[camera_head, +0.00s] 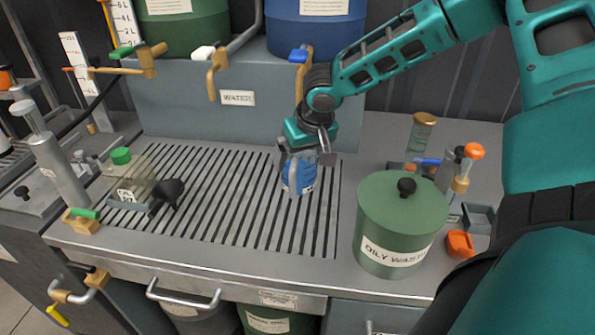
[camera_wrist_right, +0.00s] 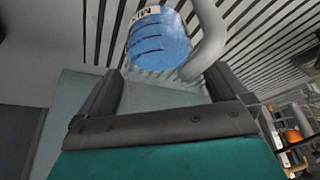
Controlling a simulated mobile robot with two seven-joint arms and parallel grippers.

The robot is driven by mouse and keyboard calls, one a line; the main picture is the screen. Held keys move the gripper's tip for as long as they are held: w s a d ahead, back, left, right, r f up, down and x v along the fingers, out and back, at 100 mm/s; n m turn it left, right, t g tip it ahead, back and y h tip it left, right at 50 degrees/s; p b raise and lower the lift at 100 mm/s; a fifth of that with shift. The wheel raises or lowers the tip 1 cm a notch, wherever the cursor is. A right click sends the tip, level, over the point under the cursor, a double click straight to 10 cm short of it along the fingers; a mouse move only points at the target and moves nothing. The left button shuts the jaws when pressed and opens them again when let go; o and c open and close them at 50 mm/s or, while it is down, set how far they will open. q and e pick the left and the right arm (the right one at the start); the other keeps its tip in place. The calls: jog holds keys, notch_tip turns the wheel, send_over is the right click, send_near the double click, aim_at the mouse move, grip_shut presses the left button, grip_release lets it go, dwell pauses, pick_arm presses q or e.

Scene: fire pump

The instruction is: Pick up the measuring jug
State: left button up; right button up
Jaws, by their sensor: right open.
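The measuring jug (camera_head: 298,176) looks blue and stands upright on the slatted grating, below my right gripper (camera_head: 304,155). The gripper hides the jug's top in the head view. My left gripper is out of view.
A green OILY WASTE can (camera_head: 385,236) stands right of the jug. A clear container with a green cap (camera_head: 121,156) stands left on the grating (camera_head: 235,210). Behind is a raised grey step (camera_head: 180,110) with drums and taps. The grating's middle is clear.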

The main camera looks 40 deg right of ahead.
jog(key=shift+x, duration=0.75)
jog(key=c, duration=0.9)
jog(key=shift+c, duration=0.5)
jog(key=shift+r, duration=0.1)
